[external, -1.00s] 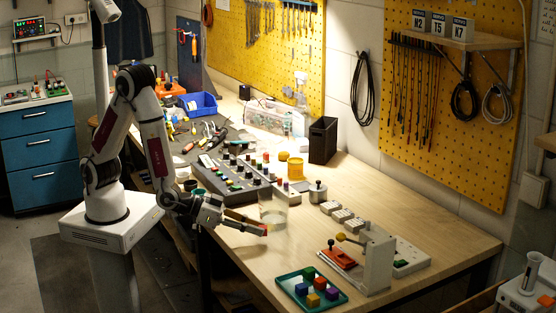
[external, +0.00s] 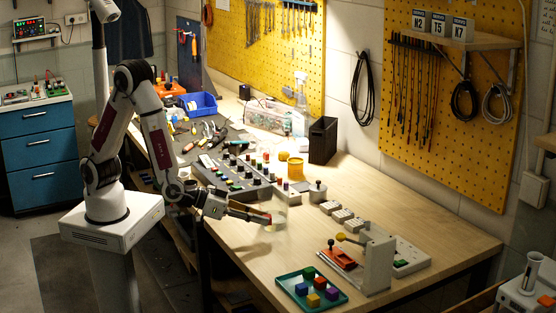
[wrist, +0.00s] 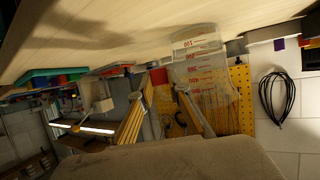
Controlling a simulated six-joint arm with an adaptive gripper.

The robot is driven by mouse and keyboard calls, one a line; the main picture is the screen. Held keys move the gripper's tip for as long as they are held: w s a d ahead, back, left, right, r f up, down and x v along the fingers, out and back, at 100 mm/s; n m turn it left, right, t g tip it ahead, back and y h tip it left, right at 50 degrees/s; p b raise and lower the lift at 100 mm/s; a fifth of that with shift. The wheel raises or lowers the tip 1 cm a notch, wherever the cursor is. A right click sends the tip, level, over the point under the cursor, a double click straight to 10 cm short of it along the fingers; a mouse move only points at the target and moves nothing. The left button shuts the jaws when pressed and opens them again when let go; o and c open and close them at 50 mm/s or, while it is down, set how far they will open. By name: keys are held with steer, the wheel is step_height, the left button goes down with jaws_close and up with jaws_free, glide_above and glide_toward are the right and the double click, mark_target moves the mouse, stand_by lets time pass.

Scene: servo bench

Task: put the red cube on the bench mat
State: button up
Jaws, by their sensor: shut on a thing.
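My gripper (external: 264,217) is low over the front left part of the bench, its fingers shut on a small red block, which I take for the red cube (wrist: 158,76). The block shows between the fingertips in the wrist view, and a bit of red shows at the tip in the external view. A clear beaker (external: 279,222) with red markings is right at the fingertips; it also shows in the wrist view (wrist: 205,75). I cannot tell whether they touch. The dark bench mat (external: 203,152) lies under tools further back.
A teal tray (external: 284,281) with several coloured cubes, one of them red, is at the front. A control box (external: 235,178) with knobs stands behind the gripper. A white stand (external: 378,260) is to the right. Bare wood lies between the gripper and the tray.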

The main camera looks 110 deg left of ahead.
mark_target(259, 238)
steer(key=shift+f, duration=2.3)
steer(key=shift+f, duration=0.1)
steer(key=o, duration=0.3)
steer(key=shift+f, duration=0.1)
steer(key=shift+o, duration=0.7)
steer(key=shift+s+d+r, duration=0.1)
steer(key=shift+r, duration=0.15)
steer(key=shift+v, duration=3.6)
